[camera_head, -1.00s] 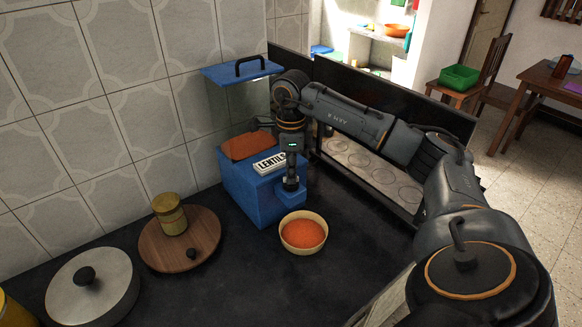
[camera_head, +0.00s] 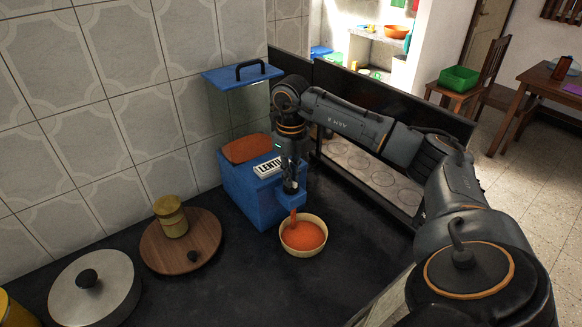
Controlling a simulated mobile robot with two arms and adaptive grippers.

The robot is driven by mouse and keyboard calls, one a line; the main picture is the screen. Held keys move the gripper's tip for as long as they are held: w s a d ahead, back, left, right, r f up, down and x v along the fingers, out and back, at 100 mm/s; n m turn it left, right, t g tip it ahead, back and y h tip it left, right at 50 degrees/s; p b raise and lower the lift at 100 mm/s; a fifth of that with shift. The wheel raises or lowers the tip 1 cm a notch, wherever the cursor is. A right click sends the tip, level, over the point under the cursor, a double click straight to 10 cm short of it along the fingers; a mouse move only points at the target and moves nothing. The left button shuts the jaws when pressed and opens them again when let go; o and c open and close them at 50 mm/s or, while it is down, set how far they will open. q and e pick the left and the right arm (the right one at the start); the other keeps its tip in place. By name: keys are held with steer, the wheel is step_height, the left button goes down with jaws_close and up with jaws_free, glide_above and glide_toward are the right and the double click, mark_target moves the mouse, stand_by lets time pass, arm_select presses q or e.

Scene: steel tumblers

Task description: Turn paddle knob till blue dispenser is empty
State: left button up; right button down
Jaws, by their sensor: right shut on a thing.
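The blue dispenser (camera_head: 240,197) stands on the dark counter against the tiled wall, with a "LENTILS" label, a clear upper bin and a blue lid with a black handle. Orange lentils (camera_head: 248,149) lie low in the bin. Lentils run from its blue spout (camera_head: 291,200) into a cream bowl (camera_head: 303,251) below, which holds an orange heap. My right gripper (camera_head: 291,188) reaches down at the dispenser's front, shut on the paddle knob, which the gripper hides. My left gripper is not in view.
A round wooden board (camera_head: 206,246) with a yellow canister (camera_head: 170,216) and a lidded steel pot (camera_head: 95,292) stand to the left. A stove (camera_head: 370,170) lies behind my right arm. The counter in front of the bowl is clear.

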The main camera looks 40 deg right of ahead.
steer(key=shift+m, duration=0.6)
steer(key=c, duration=1.7)
jaws_free()
step_height(320, 180, up, 12)
